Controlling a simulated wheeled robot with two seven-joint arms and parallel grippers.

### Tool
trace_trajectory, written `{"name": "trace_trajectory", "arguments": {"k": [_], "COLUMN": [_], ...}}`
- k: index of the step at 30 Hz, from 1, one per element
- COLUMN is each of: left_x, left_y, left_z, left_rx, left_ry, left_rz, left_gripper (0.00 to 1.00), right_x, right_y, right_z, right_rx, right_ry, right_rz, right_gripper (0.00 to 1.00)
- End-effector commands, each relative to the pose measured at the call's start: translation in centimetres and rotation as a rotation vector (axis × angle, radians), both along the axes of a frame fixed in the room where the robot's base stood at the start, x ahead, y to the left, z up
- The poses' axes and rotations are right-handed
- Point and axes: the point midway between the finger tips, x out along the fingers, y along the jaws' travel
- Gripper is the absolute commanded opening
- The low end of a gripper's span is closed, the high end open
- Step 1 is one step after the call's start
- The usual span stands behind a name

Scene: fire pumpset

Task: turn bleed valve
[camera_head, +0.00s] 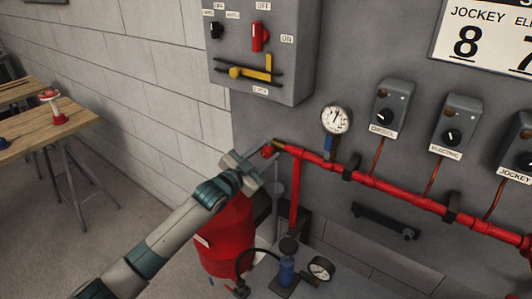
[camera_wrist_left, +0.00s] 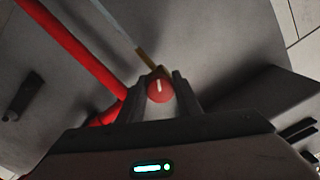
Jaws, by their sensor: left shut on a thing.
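The bleed valve shows as a small round red knob (camera_head: 267,151) at the left end of the red pipe, beside a brass fitting (camera_head: 279,144). My left gripper (camera_head: 262,160) reaches it from the lower left, and its fingers are shut on the knob. In the left wrist view the red knob (camera_wrist_left: 159,90) with a white mark sits between the two dark fingers, and the brass fitting (camera_wrist_left: 147,61) shows behind it. My right gripper is not in view.
A pressure gauge (camera_head: 337,119) stands on the red pipe (camera_head: 375,182). Grey control boxes (camera_head: 391,106) and a larger switch panel (camera_head: 262,50) are on the wall. A red tank (camera_head: 226,235) stands below my left gripper. A wooden table (camera_head: 62,128) is at the left.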

Motion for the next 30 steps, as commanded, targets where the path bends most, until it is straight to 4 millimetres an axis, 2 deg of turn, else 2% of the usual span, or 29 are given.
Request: {"name": "trace_trajectory", "arguments": {"k": [18,19,20,21,30], "left_x": [-0.02,-0.01,-0.01,-0.01,-0.04], "left_y": [0.03,0.03,0.03,0.02,0.03], "left_z": [-0.21,-0.22,-0.21,-0.19,-0.11], "left_rx": [-0.045,-0.045,-0.045,-0.045,-0.046], "left_ry": [0.037,0.037,0.037,0.037,0.035], "left_rz": [0.001,0.001,0.001,0.001,0.000], "left_gripper": [0.09,0.38,0.45,0.48,0.48], "right_x": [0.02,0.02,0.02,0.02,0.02], "right_y": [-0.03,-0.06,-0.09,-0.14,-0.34], "right_z": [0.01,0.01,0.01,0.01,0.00], "right_rx": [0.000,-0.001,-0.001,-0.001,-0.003], "right_ry": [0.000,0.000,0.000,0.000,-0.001], "right_rz": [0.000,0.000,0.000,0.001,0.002], "right_gripper": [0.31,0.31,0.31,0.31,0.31]}}
